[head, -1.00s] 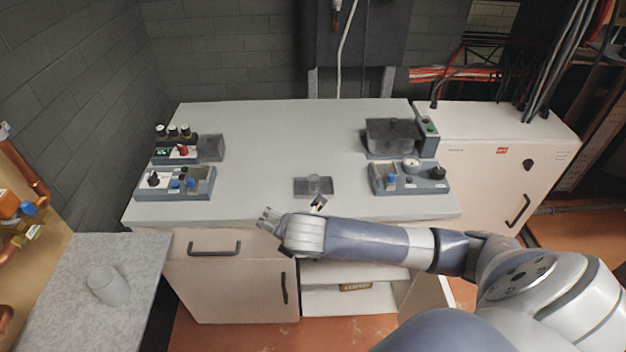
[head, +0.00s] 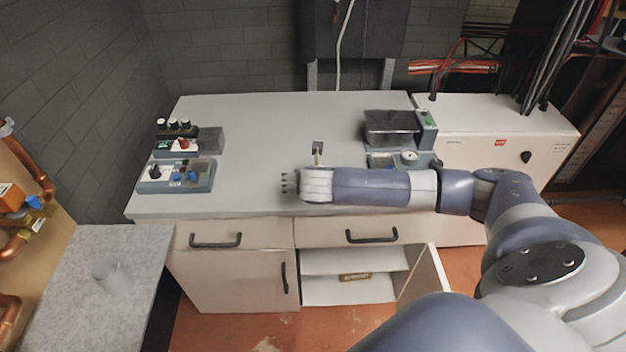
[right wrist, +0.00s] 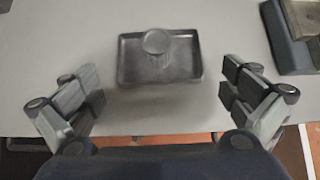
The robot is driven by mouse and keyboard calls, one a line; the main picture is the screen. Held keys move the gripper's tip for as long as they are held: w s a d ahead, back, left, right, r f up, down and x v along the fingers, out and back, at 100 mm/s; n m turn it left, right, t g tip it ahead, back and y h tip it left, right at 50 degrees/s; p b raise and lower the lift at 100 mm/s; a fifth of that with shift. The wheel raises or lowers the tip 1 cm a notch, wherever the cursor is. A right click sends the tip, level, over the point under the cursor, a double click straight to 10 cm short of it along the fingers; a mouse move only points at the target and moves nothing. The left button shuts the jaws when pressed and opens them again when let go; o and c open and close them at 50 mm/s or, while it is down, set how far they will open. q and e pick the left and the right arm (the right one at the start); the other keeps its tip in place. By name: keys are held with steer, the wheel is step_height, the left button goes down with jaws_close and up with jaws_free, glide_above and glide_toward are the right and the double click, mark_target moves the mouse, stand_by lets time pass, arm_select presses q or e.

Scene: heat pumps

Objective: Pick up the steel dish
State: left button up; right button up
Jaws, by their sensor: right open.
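In the right wrist view a shallow dark grey metal-looking rectangular dish (right wrist: 128,65) with a raised rim lies on the pale bench top. A small round grey piece (right wrist: 157,42) stands on it, near its far side. My right gripper (right wrist: 160,88) is open and empty, its fingers spread to the left and right, with the dish ahead between their lines and not touched. In the head view my right gripper (head: 286,184) is over the front part of the bench, and my arm hides the dish there. My left gripper is not in view.
The bench (head: 260,125) carries a control unit (head: 178,176) at its left and a device with a dark box (head: 390,125) at its right. A clear cup (head: 112,275) stands on a grey side table (head: 75,320). A cupboard door (head: 430,280) below hangs open.

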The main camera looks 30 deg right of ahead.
steer(key=x, duration=0.3)
steer(key=shift+w+d+r, duration=0.1)
steer(key=shift+w+d, duration=0.05)
steer(key=shift+w, duration=0.2)
steer(key=shift+w+d+f, duration=0.15)
steer(key=shift+w+f, duration=0.1)
steer(key=shift+f, duration=0.05)
steer(key=c, duration=0.9)
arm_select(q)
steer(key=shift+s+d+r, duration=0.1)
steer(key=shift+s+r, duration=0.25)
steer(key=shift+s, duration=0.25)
arm_select(e)
steer(key=shift+c, duration=0.2)
steer(key=shift+r, duration=0.1)
